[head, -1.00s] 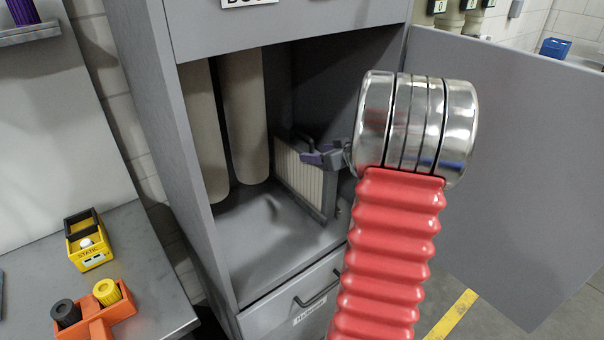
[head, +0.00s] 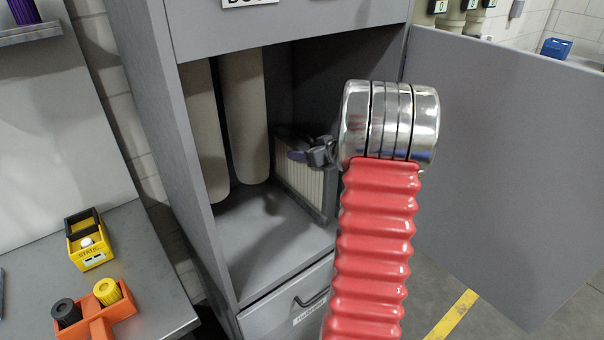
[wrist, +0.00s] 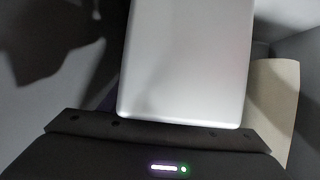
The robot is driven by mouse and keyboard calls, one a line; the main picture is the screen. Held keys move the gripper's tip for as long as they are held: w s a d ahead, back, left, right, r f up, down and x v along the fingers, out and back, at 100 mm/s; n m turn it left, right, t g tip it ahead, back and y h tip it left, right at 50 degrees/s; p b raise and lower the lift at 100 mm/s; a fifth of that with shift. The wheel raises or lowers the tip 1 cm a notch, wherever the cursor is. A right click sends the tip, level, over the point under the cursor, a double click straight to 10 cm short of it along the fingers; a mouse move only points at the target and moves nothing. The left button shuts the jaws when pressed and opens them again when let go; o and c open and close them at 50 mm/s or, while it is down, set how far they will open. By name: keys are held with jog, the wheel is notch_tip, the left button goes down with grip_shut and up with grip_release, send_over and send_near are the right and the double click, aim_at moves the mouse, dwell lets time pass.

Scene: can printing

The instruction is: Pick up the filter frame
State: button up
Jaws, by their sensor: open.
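The filter frame (head: 300,181) stands upright in the open cabinet. It has a cream pleated face and a dark grey border. My gripper (head: 303,155), with a purple part showing, is open at its upper part, and its jaws overlap the frame's top in the head view. Its handle is mostly hidden behind my gripper, and I cannot tell whether the jaws touch it. In the wrist view a smooth light grey plate (wrist: 187,60) fills the middle above a dark bar; I cannot tell what it belongs to.
Two beige filter tubes (head: 243,120) hang left of the frame. The cabinet floor (head: 265,235) in front is bare. The open door (head: 510,160) stands to the right, and a drawer handle (head: 311,299) is below. A bench (head: 140,270) with a yellow box and orange tray is left.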

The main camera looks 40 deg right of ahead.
jog(key=shift+w+d+f, duration=0.1)
jog(key=shift+w+f, duration=0.2)
jog(key=shift+w, duration=0.3)
jog(key=shift+c, duration=0.4)
grip_shut()
jog(key=shift+r, duration=0.1)
dwell(0.4)
